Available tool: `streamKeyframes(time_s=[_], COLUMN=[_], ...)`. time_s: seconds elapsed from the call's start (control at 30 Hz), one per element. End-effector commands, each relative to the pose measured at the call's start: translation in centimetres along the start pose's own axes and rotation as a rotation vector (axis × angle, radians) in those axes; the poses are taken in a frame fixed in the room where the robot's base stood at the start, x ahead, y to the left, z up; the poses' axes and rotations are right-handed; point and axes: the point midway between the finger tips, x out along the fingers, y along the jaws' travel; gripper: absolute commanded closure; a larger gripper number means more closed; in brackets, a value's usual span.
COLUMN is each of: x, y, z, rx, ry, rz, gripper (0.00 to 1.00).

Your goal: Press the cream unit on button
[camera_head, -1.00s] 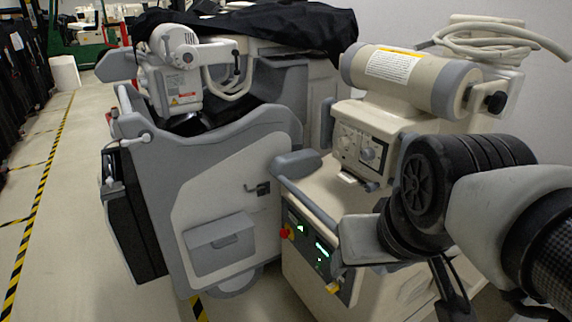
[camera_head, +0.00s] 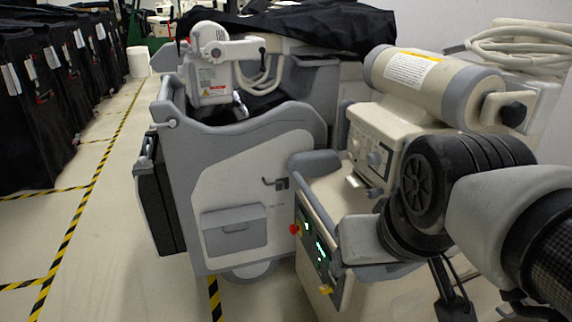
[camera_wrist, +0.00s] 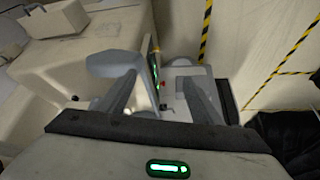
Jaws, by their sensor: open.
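The cream unit (camera_head: 372,140) stands right of centre in the head view, with a cylinder on top. Its dark side panel (camera_head: 316,252) carries green lit displays, a red button (camera_head: 295,229) and a yellow part (camera_head: 325,289). Labels are too small to read, so I cannot tell which button is on. My gripper (camera_head: 352,243) is beside the panel's right edge in the picture and seems apart from it. In the wrist view my gripper (camera_wrist: 160,88) is open and empty, and the panel (camera_wrist: 155,65) shows nearly edge-on between and beyond its fingers.
A grey and cream cart (camera_head: 240,190) stands left of the cream unit, under a black cover (camera_head: 290,25). Several black covered carts (camera_head: 45,110) line the left. Yellow-black floor tape (camera_head: 75,215) crosses the open floor. A grey handle (camera_head: 314,163) sticks out above the panel.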

Motion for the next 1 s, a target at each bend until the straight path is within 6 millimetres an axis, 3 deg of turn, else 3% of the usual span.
streamKeyframes(time_s=[0.07,0.4,0.43,1.0], x=[0.03,0.03,0.03,0.03], y=[0.0,0.0,0.0,0.0], z=[0.01,0.01,0.01,0.01], rx=[0.0,0.0,0.0,0.0], ry=[0.0,0.0,0.0,0.0], rz=[0.0,0.0,0.0,0.0], gripper=[0.4,0.98,1.0,1.0])
